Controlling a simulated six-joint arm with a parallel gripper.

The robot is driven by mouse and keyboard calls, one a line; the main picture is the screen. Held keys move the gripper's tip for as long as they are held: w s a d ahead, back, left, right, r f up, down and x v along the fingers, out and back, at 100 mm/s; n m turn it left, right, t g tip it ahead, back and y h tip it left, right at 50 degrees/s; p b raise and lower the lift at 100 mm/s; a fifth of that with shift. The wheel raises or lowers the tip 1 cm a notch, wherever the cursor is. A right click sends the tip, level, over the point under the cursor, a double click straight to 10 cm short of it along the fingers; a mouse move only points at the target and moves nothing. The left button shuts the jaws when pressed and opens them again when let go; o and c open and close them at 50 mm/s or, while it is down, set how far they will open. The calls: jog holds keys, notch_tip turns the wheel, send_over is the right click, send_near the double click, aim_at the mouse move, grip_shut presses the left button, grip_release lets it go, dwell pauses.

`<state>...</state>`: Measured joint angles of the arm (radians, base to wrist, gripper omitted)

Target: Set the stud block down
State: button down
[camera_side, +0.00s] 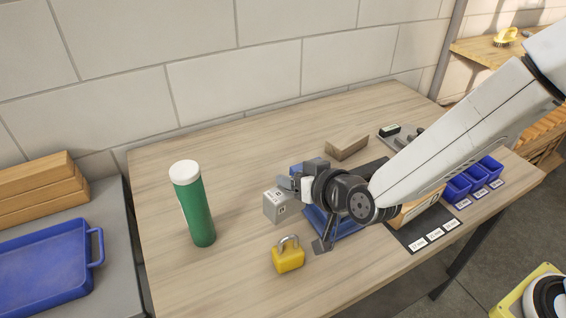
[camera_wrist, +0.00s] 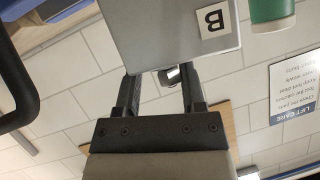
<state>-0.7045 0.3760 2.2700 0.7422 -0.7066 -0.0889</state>
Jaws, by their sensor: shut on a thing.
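The stud block is a grey block (camera_side: 276,206) with a white label, left of my wrist in the side view. In the wrist view the grey block (camera_wrist: 165,38) fills the top middle, with a label reading B. A small shiny metal stud (camera_wrist: 171,76) shows below it, between my fingers. My gripper (camera_side: 289,187) reaches in sideways from the right and is shut on the block. In the wrist view the fingers of my gripper (camera_wrist: 163,88) run up to it and their tips are partly hidden. I cannot tell whether the block touches the table.
A green bottle (camera_side: 198,210) with a white cap stands to the left. A yellow padlock (camera_side: 288,257) stands in front. A blue tray (camera_side: 345,229) lies under my wrist, with a wooden block (camera_side: 347,147) behind. Blue bins (camera_side: 457,187) are at right.

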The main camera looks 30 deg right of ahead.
jog(key=s+a+n+g+y, duration=0.3)
jog(key=s+a+n+y, duration=0.35)
jog(key=s+a, duration=0.55)
jog(key=d+f+x, duration=0.1)
jog(key=x, duration=1.6)
jog(key=shift+f, duration=0.3)
jog(key=shift+a+n, duration=0.1)
jog(key=shift+n, duration=0.15)
jog(key=shift+w+a+f, duration=0.15)
jog(key=shift+f, duration=1.7)
jog(key=shift+f, duration=0.2)
